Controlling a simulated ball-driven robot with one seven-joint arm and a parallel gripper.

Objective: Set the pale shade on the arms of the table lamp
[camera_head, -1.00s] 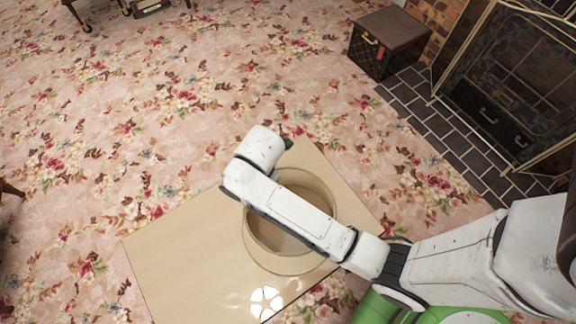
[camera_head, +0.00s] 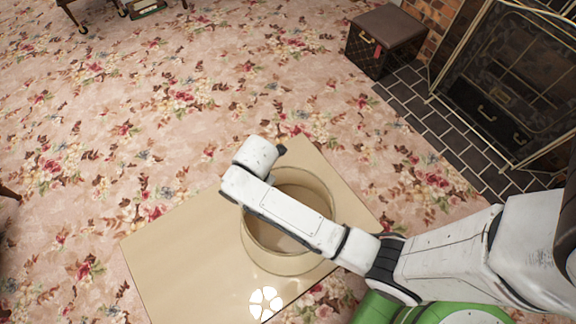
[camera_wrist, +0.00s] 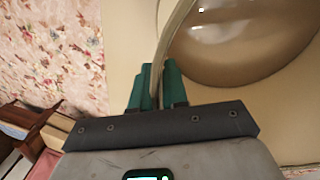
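The pale shade (camera_head: 275,262) is a wide, open, cream drum on the beige tabletop; my arm crosses over it and hides part of its rim. In the wrist view the shade's curved wall (camera_wrist: 172,33) runs down between the two teal fingers of my gripper (camera_wrist: 156,88). The fingers are close together, one on each side of the wall, with almost no gap. In the head view the fingers are hidden behind my wrist. I see no lamp or lamp arms in either view.
The tabletop (camera_head: 180,255) is bare and glossy left of the shade. Floral carpet surrounds it. A dark chest (camera_head: 388,38) and a fireplace screen (camera_head: 500,85) stand at the upper right. Brown wooden furniture (camera_wrist: 50,165) shows at the wrist view's lower left.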

